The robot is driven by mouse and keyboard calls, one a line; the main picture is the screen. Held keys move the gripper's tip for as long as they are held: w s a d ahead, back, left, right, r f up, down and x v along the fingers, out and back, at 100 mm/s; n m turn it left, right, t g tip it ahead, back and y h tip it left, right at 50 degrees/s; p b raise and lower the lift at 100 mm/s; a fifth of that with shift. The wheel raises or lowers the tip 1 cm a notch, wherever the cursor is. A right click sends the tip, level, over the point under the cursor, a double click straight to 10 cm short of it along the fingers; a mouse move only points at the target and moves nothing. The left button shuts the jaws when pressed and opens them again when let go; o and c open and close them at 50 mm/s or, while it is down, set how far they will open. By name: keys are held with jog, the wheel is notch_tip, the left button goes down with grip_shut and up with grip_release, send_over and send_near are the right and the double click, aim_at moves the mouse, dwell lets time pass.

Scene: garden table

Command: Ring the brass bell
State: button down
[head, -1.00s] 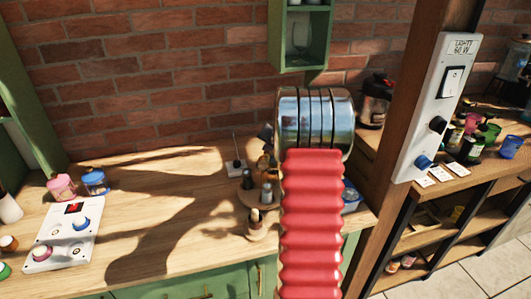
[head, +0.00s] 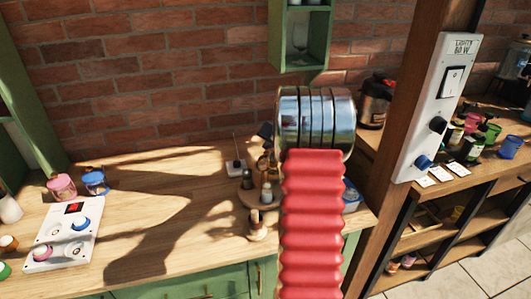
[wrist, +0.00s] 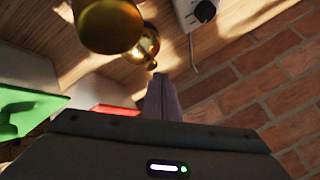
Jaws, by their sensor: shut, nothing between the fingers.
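In the wrist view, a brass-coloured cup-like body (wrist: 108,22) is large at the top left. A smaller rounded brass part (wrist: 146,45) with a small tip shows just below and right of it. I cannot tell whether both belong to the brass bell. My gripper (wrist: 161,82) is shut and empty, its fingers pointing up toward the smaller brass part. Its tips look close below that part, but I cannot tell whether they touch. In the head view my red arm hides my gripper, and I cannot make out the bell clearly.
A wooden stand with small bottles (head: 266,193) is beside my arm on the counter (head: 150,245). A knobbed control panel (head: 62,235) and pink and blue jars are at left. A wooden post with a white switch panel (head: 432,105) stands at right. A brick wall is behind.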

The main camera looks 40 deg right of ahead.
jog(key=shift+r, duration=3)
